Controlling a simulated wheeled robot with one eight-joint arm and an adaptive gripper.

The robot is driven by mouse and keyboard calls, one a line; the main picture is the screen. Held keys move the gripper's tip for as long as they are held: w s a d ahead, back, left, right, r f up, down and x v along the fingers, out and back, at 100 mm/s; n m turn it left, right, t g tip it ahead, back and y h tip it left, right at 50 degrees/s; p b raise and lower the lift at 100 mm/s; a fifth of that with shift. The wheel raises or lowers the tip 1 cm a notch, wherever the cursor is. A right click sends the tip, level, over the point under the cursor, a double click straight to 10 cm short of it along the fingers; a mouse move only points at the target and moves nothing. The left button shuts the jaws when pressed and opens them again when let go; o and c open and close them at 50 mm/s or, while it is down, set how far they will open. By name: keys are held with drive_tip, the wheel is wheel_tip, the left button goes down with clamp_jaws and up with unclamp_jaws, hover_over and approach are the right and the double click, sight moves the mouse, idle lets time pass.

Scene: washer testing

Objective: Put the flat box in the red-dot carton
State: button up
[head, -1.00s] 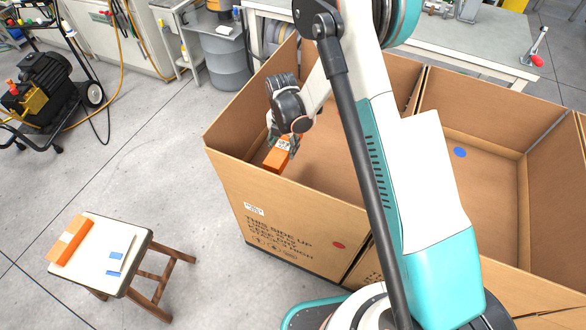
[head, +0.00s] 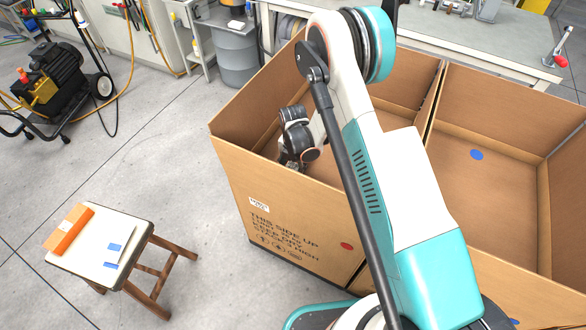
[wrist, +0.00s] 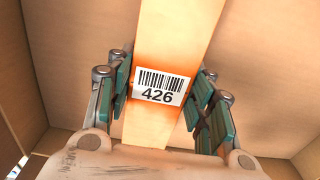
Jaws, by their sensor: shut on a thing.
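My gripper (wrist: 162,100) is shut on an orange box (wrist: 178,35) with a barcode label reading 426. In the wrist view its teal pads press on both sides of the box, with brown cardboard behind. In the head view my gripper (head: 288,160) is down inside the left carton (head: 290,212), which has a red dot (head: 347,246) on its outer front wall. The near wall hides the held box and the fingertips there. I cannot tell whether the box touches the carton floor.
The adjoining carton (head: 490,190) at right has a blue dot inside. A wooden stool (head: 122,240) at lower left bears another orange box (head: 70,230) and small blue patches on its pale top. A workbench stands behind the cartons.

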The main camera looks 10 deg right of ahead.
drive_tip(key=shift+r, duration=0.1)
drive_tip(key=o, duration=1.3)
